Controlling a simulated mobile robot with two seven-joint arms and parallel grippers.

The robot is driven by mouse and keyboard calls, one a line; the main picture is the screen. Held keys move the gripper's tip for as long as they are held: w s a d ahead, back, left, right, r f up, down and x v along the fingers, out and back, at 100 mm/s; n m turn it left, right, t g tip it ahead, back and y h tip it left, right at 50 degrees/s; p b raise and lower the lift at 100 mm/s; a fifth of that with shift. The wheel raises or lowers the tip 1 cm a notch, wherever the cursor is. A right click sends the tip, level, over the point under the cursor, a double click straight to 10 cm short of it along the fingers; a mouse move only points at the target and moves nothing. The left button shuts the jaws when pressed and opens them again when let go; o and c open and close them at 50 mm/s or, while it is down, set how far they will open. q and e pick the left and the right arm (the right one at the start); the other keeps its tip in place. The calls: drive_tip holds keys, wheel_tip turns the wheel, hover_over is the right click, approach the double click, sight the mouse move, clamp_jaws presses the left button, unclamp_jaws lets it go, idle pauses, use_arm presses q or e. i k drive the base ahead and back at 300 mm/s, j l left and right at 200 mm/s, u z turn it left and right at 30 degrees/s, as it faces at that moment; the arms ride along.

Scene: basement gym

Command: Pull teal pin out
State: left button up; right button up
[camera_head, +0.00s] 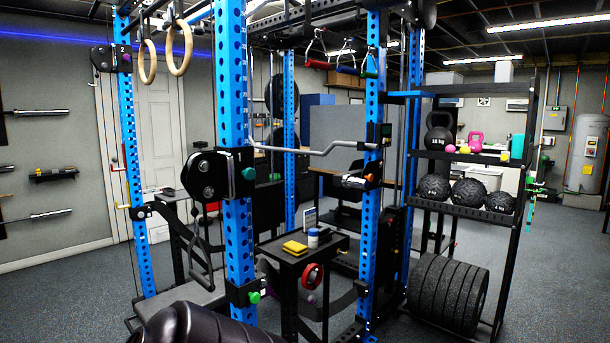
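A teal knob, likely the head of the teal pin (249,174), shows on the right side of a black pulley carriage (208,177) on the near blue upright (232,75). The pin's shaft is hidden. A green knob (254,297) sits lower on the same upright, on a black bracket. Neither of my grippers is in view. A dark rounded part at the bottom edge, apparently my own arm, is far below the teal knob.
A small black stand (296,262) with a yellow item and a small jar is right of the upright. A curl bar (320,151) crosses behind it. A rack with kettlebells and balls (468,195) stands right. Open floor (558,265) lies at far right.

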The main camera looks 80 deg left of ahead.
sight(250, 173)
drive_tip(key=u, duration=2.85)
